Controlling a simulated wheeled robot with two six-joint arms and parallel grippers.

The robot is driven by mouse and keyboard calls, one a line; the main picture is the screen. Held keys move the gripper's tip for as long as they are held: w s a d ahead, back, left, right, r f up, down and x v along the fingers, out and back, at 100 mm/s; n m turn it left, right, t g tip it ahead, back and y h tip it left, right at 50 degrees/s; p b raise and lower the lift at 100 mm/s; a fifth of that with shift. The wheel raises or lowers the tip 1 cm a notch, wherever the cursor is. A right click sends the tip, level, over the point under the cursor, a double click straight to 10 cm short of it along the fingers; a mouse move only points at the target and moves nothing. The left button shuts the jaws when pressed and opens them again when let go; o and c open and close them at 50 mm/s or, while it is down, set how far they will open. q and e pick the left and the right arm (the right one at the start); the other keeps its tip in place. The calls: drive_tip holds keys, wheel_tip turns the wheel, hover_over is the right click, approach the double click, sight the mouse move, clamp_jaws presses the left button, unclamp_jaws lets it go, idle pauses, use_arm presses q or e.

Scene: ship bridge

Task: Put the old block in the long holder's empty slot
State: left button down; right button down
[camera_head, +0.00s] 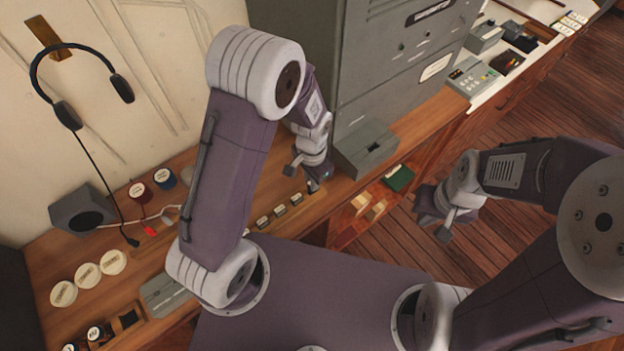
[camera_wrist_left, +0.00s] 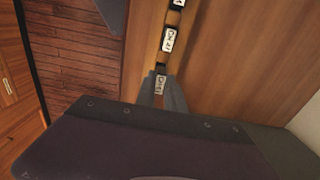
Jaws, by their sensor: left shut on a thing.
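My left gripper (camera_head: 307,179) is low over the wooden counter, at the right end of a row of small labelled blocks (camera_head: 280,210). In the left wrist view its fingers (camera_wrist_left: 162,92) are closed around a small dark block with a white label (camera_wrist_left: 160,84). This held block lines up with the row of labelled blocks (camera_wrist_left: 168,39) in the long holder (camera_wrist_left: 171,18). I cannot tell whether it is in a slot or just above one.
A grey slotted box (camera_head: 367,149) stands right of my left gripper, before a grey cabinet (camera_head: 395,60). A green book (camera_head: 398,178) lies on a lower shelf. A speaker (camera_head: 82,210), headset (camera_head: 67,115) and three pale discs (camera_head: 88,275) are at the left.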

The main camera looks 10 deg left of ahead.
use_arm(q)
drive_tip(key=shift+f+b, duration=0.55)
drive_tip(key=shift+f, duration=0.6)
idle(2.4)
drive_tip(key=c, duration=1.3)
unclamp_jaws()
drive_tip(key=shift+c, duration=0.2)
drive_tip(key=shift+r, duration=0.1)
wheel_tip(320, 180, up, 9)
drive_tip(key=shift+b, duration=0.4)
